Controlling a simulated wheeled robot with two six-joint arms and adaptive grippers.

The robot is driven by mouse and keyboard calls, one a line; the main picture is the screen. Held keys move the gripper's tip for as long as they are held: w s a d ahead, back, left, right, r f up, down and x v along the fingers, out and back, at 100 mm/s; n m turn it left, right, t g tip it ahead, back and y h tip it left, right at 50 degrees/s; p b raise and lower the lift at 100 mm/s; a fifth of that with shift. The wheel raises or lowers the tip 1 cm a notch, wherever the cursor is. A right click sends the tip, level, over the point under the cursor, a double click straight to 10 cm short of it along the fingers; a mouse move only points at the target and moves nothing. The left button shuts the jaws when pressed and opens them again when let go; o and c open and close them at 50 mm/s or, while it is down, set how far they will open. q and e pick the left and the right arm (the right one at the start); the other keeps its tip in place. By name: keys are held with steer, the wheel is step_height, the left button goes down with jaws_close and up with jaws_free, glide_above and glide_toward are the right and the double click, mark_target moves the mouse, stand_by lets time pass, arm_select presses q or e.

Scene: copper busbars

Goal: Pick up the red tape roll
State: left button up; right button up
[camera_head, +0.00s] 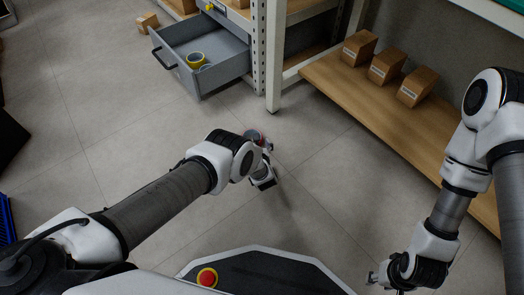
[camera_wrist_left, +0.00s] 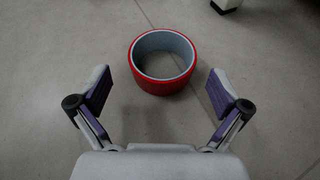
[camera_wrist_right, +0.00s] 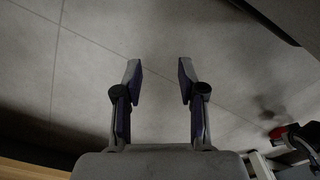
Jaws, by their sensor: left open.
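The red tape roll (camera_wrist_left: 162,86) lies flat on the floor in the left wrist view, its pale grey inner ring facing up. In the head view it shows partly (camera_head: 253,135), behind my left wrist. My left gripper (camera_wrist_left: 160,76) is open and empty, with one finger on each side of the roll and clear gaps to both. In the head view my left gripper is mostly hidden by its wrist. My right gripper (camera_head: 374,278) is at the lower right, far from the roll. Its fingers (camera_wrist_right: 160,68) are apart with nothing between them.
An open grey drawer (camera_head: 222,68) at the back left holds yellow tape rolls (camera_head: 195,60). A shelf post (camera_head: 274,60) stands behind the red roll. Several cardboard boxes (camera_head: 387,66) stand on a low wooden shelf (camera_head: 340,88) at right. The floor around the roll is clear.

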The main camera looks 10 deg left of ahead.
mark_target(250, 132)
arm_select(q)
steer(key=shift+n, duration=0.3)
steer(key=b+x, duration=0.7)
steer(key=x, duration=0.1)
steer(key=shift+d+f, duration=0.2)
steer(key=shift+f, duration=0.1)
arm_select(e)
steer(key=shift+t, duration=0.3)
steer(key=w+f, duration=0.1)
steer(key=f, duration=0.4)
steer(key=w+f, duration=0.1)
steer(key=f, duration=0.2)
steer(key=shift+w+f, duration=0.2)
steer(key=shift+w, duration=0.1)
arm_select(q)
steer(key=shift+w+a, duration=0.1)
steer(key=shift+w, duration=0.1)
arm_select(e)
steer(key=shift+w+f, duration=0.1)
arm_select(q)
steer(key=shift+r, duration=0.3)
arm_select(e)
steer(key=shift+r, duration=0.25)
arm_select(q)
steer(key=c, duration=1)
